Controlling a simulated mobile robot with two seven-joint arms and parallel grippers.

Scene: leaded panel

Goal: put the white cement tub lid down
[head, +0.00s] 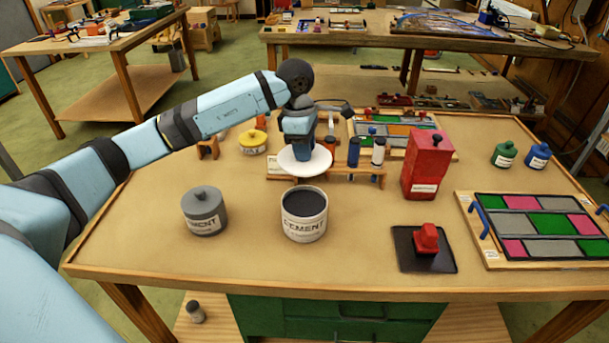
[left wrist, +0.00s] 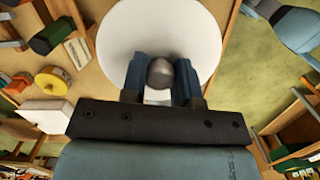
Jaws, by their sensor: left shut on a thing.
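The white lid (head: 303,161) is a round disc held in the air by my left gripper (head: 304,148), just behind and above the white cement tub. In the left wrist view the lid (left wrist: 118,42) fills the top middle, and my left gripper (left wrist: 161,80) is shut on its grey round knob (left wrist: 160,72). The white cement tub (head: 304,223) stands open on the table, with dark grey contents showing. My right gripper does not show.
A grey lidded cement tub (head: 204,214) stands left of the open tub. A wooden rack (head: 343,172) with bottles is behind. A red box (head: 426,166), a red block on a dark pad (head: 407,252) and a leaded panel (head: 537,222) are to the right. The table's front left is clear.

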